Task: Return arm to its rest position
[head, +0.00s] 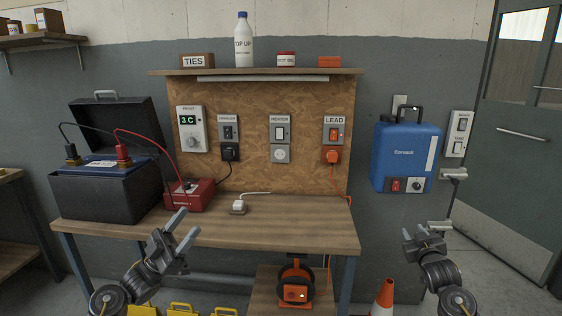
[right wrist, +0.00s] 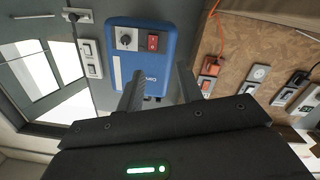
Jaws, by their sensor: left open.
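My left gripper (head: 184,228) is open and empty, in front of the left part of the workbench (head: 300,222), its fingers tilted up and to the right. My right gripper (head: 426,232) is at the right in the head view, below the blue wall unit (head: 404,150) and right of the bench. In the right wrist view its two fingers stand apart with nothing held between them. The blue unit (right wrist: 146,45) shows upside down beyond them. No contact with it is visible.
A black battery box (head: 105,190), a red charger (head: 190,193) and a white plug (head: 238,207) are on the bench. An orange reel (head: 295,285) sits on the lower shelf. A traffic cone (head: 384,298) stands right of the bench. The bench's right top is clear.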

